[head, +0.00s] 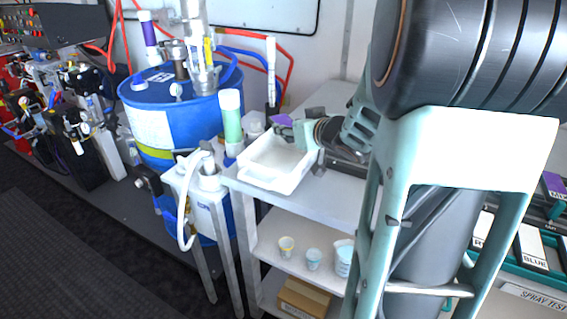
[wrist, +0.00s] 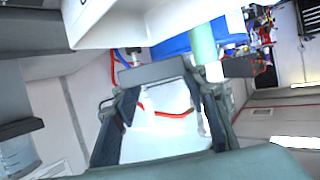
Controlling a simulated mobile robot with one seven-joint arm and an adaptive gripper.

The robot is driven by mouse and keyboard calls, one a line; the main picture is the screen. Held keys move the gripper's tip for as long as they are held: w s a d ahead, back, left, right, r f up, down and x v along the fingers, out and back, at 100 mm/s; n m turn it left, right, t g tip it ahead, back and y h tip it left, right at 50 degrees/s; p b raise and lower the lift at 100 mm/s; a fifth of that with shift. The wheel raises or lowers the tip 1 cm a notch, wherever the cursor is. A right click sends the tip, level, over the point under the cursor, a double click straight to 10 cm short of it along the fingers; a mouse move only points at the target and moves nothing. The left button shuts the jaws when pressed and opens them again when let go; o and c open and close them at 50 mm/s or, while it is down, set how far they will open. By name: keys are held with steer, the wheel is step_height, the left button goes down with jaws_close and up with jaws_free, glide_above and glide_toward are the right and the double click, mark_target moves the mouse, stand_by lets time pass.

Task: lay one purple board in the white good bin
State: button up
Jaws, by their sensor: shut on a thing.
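The white bin (head: 262,181) stands on the grey shelf top, left of my arm, and its inside looks empty where I can see it. My gripper (head: 284,128) is over the bin's back right side. A purple board (head: 282,119) shows just past the fingertips, mostly hidden by them; my gripper is shut on it. In the wrist view, my gripper (wrist: 163,95) has its fingers either side of a grey-looking edge, whose purple does not show there. White walls at the top of that view look like the bin (wrist: 165,22).
A green cylinder (head: 231,118) stands by the bin's left back corner, before a blue drum (head: 160,100). Small cups (head: 313,259) and a cardboard box (head: 303,296) are on lower shelves. A rack with labelled boards (head: 535,247) is at right.

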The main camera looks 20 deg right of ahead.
steer(key=o, duration=1.2)
steer(key=shift+v, duration=3.8)
steer(key=shift+w+r, duration=0.1)
steer(key=shift+r, duration=0.05)
